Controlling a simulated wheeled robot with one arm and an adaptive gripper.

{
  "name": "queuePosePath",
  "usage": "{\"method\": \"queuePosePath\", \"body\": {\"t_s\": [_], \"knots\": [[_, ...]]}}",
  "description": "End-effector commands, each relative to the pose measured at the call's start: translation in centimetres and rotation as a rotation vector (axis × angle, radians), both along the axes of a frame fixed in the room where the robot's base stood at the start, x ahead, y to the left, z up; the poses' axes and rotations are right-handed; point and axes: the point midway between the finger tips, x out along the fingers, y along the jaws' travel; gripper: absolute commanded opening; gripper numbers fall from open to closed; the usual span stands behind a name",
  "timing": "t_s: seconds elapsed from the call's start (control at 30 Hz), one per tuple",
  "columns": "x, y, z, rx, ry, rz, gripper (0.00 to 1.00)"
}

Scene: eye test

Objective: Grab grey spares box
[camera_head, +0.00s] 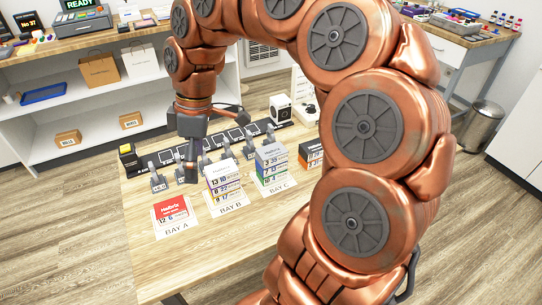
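I cannot make out a box that is clearly a grey spares box in this view. My gripper (192,158) points down over the back left part of the wooden table (160,272), behind the bays. Its fingers are small and partly merge with the dark items below, so I cannot tell whether it is open or holds anything. Several small grey devices with white labels stand in a row near it, one of them at the left end (157,183). My own copper arm hides much of the table's right side.
A red box (171,210) lies in Bay A. Box stacks stand in Bay B (223,180) and Bay C (270,163); an orange box (311,154) is right of them. A black-and-yellow box (130,159) stands at the table's left corner. White shelves (90,143) stand behind.

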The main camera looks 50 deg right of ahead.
Motion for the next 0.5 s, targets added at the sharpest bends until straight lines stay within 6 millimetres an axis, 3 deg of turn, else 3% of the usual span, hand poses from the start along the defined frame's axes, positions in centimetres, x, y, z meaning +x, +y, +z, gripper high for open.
{"method": "queuePosePath", "body": {"t_s": [0.1,0.23,0.4,0.5], "knots": [[3.4,-3.9,-0.3,0.049,-0.056,0.097,0.92],[6.2,-9.1,-1.2,0.088,-0.126,0.182,0.92],[7.7,-17.0,-4.1,0.117,-0.192,0.26,0.92],[7.3,-21.7,-6.2,0.121,-0.224,0.29,0.92]]}}
